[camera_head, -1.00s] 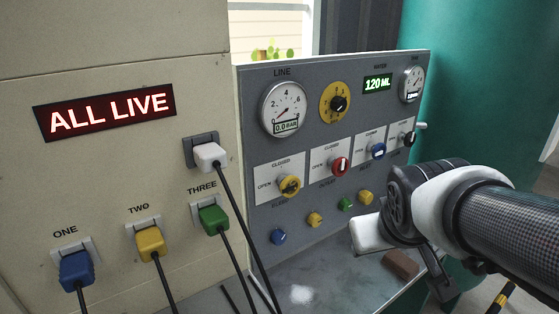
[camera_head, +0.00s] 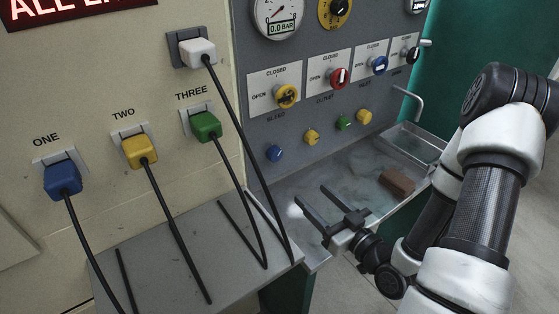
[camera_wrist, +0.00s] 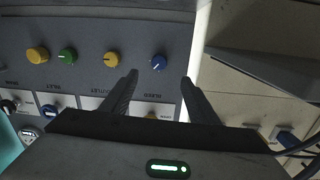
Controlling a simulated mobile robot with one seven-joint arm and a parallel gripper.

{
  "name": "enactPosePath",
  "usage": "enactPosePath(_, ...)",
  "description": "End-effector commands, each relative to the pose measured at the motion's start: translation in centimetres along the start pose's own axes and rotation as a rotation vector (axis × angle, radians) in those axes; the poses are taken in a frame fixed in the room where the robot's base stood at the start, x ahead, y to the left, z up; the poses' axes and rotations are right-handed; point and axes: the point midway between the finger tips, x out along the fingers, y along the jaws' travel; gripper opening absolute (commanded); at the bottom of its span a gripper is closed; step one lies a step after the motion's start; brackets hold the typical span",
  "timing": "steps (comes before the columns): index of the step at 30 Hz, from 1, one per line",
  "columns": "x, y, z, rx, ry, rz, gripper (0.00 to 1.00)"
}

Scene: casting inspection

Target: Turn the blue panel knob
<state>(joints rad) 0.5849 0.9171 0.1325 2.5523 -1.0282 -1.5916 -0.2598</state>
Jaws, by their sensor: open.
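The blue panel knob (camera_head: 274,153) is a small round knob at the left end of the lower row on the grey panel. My gripper (camera_head: 309,193) is open and empty, below and to the right of this knob in the head view, with its fingers pointing toward the panel. In the wrist view the picture is upside down; the blue knob (camera_wrist: 158,62) shows just beyond and between the two fingertips (camera_wrist: 159,77), apart from them. A second blue knob (camera_head: 379,65), on a lever plate, sits higher on the panel.
Yellow (camera_head: 312,137), green (camera_head: 343,123) and another yellow knob (camera_head: 364,117) continue the lower row. A brown block (camera_head: 397,182) lies on the metal counter (camera_head: 290,185). Plugs with black cords hang at left, including a blue plug (camera_head: 63,179).

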Motion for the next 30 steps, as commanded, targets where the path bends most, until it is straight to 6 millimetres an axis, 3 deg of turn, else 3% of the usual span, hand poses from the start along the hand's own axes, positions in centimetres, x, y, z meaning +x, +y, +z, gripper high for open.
enactPosePath(5,-0.1,-0.2,-0.1,0.035,0.058,0.005,0.55)
enactPosePath(11,2.3,-0.2,0.2,0.028,0.061,0.002,0.55)
enactPosePath(16,5.8,-0.2,0.0,0.028,0.060,0.001,0.55)
enactPosePath(30,8.8,-0.2,-0.5,0.030,0.058,0.004,0.55)
